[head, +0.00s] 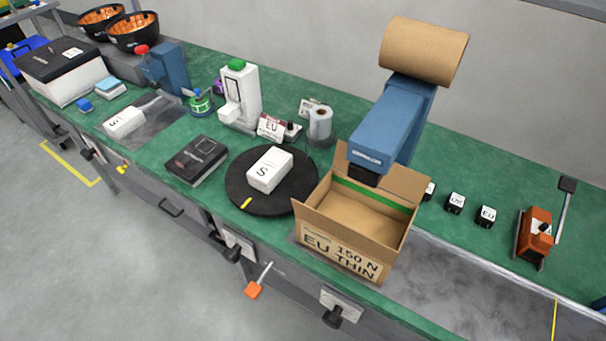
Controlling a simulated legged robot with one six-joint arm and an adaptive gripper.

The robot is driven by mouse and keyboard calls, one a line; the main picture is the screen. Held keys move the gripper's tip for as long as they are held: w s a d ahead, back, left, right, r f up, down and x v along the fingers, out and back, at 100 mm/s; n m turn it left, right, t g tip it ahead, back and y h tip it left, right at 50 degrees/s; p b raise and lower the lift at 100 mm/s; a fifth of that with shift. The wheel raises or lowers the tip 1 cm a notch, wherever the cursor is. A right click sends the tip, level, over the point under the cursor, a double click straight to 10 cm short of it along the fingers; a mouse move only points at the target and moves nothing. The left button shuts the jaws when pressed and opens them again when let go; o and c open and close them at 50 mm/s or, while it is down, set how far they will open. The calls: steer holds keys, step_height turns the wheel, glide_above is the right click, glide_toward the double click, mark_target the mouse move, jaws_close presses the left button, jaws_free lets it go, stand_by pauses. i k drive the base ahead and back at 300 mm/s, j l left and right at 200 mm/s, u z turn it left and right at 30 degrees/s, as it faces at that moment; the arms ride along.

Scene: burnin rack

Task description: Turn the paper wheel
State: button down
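A roll of brown paper (424,50) lies across the top of a blue dispenser (392,122) at the back of the green bench. An open cardboard box (345,250) marked "EU THIN" stands below the dispenser's dark mouth and looks empty. On the bench's front face are a plate with a dark knob (233,253), an orange-ended lever (254,289) and a second plate with a dark knob (333,315). I cannot tell which part is the paper wheel. My gripper is not in view.
A black round turntable (245,205) with a yellow mark bears a white box (270,169) marked "S", left of the cardboard box. A black box (196,160) lies further left. Small black blocks (455,203) and an orange tool (534,238) stand at right. The grey strip (470,290) is clear.

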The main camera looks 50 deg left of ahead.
mark_target(332, 318)
steer(key=k+j+u, duration=0.25)
steer(key=k, duration=0.15)
steer(key=k+j+u, duration=0.2)
steer(key=k, duration=0.15)
steer(key=u, duration=1.1)
